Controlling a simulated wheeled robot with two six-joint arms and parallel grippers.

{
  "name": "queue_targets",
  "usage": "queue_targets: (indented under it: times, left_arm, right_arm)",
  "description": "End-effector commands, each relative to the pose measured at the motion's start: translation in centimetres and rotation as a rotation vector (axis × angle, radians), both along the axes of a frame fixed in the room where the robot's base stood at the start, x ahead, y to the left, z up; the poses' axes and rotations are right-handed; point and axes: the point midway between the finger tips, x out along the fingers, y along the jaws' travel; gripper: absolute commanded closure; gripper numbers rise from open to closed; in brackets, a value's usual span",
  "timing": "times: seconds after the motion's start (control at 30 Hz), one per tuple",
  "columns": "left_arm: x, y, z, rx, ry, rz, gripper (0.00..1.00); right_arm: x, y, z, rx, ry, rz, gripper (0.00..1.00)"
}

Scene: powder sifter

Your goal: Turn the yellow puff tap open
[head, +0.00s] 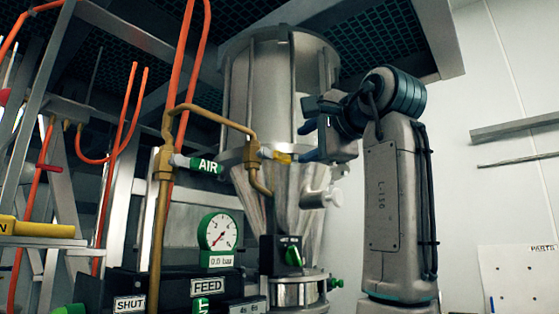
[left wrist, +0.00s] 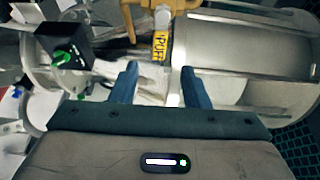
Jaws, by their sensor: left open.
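The yellow puff tap (head: 279,156) sits on the brass pipe in front of the steel hopper in the head view. In the left wrist view its yellow PUFF handle (left wrist: 160,45) lies ahead of my fingers, lined up with the gap between them. My left gripper (head: 308,142) is to the right of the tap with its blue fingers pointing at it. In the left wrist view the left gripper (left wrist: 158,85) is open and empty, its fingertips short of the handle or just at it. My right gripper is not in view.
The green AIR tap (head: 205,165) is left of the puff tap on the same brass pipe (head: 162,190). The steel hopper (head: 285,85) stands close behind. A pressure gauge (head: 220,231) and a black box with a green knob (head: 281,256) are below.

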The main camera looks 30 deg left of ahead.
Motion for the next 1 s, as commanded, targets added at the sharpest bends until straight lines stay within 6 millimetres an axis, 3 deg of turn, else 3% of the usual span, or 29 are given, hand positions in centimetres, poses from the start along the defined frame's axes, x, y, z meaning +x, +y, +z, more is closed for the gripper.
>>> queue_targets:
  times: [0.6, 1.0]
  left_arm:
    - [4.4, 8.6, 0.3, -0.002, 0.001, 0.002, 0.58]
    - [4.9, 9.5, -0.1, 0.0, -0.001, 0.0, 0.58]
  right_arm:
    - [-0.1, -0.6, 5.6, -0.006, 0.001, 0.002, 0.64]
    - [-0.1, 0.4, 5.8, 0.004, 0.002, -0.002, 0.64]
